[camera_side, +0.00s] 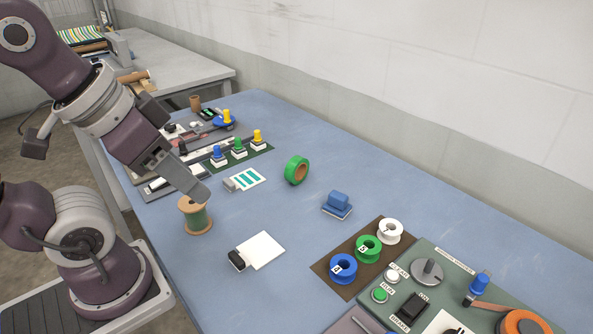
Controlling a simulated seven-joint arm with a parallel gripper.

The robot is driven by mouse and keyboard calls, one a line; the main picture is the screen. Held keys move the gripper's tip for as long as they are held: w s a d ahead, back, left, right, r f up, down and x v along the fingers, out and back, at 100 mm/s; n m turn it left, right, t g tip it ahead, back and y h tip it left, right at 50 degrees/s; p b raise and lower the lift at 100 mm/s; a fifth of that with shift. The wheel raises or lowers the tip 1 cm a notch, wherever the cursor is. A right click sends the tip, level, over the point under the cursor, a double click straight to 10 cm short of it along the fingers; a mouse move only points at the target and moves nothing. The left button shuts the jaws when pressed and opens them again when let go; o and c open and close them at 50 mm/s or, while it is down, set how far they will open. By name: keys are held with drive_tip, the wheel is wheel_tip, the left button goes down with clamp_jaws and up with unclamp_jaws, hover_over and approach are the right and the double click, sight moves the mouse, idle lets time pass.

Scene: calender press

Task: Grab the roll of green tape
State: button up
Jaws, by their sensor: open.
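The roll of green tape (290,168) stands on its edge on the blue table, with a brown core showing. It is near the middle of the table, with clear table around it. My gripper (200,192) is to the left of the tape, above or near a wooden spool with green winding (194,217). It is well apart from the tape. Its jaws are open, though the fingers are seen edge-on and the gap is hard to see. I see nothing held in it.
A card with green stripes (244,179) lies left of the tape, and a blue block (338,204) sits to its right. Blue, green and white spools (368,249) stand on a brown mat. A control panel (440,262) fills the front right. Stamps with coloured knobs (238,148) stand behind.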

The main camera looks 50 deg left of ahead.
drive_tip(key=n+t+y, duration=0.1)
drive_tip(key=t+y, duration=0.1)
drive_tip(key=t, duration=0.3)
hover_over(303, 160)
drive_tip(key=s+d, duration=0.4)
drive_tip(key=s, duration=0.3)
wheel_tip(303, 160, down, 12)
drive_tip(key=a+f+t, duration=0.1)
drive_tip(key=f, duration=0.2)
drive_tip(key=w+a+f, duration=0.1)
drive_tip(key=a+f, duration=0.1)
drive_tip(key=f, duration=0.1)
drive_tip(key=a+f+n+t, duration=0.1)
drive_tip(key=f, duration=0.2)
drive_tip(key=shift+w+a+f+t+y, duration=0.3)
drive_tip(key=shift+w+a, duration=0.05)
drive_tip(key=shift+w, duration=0.05)
drive_tip(key=shift+w+f, duration=0.2)
drive_tip(key=shift+w, duration=0.05)
drive_tip(key=x, duration=0.6)
drive_tip(key=shift+w+r, duration=0.15)
drive_tip(key=shift+w, duration=0.25)
clamp_jaws()
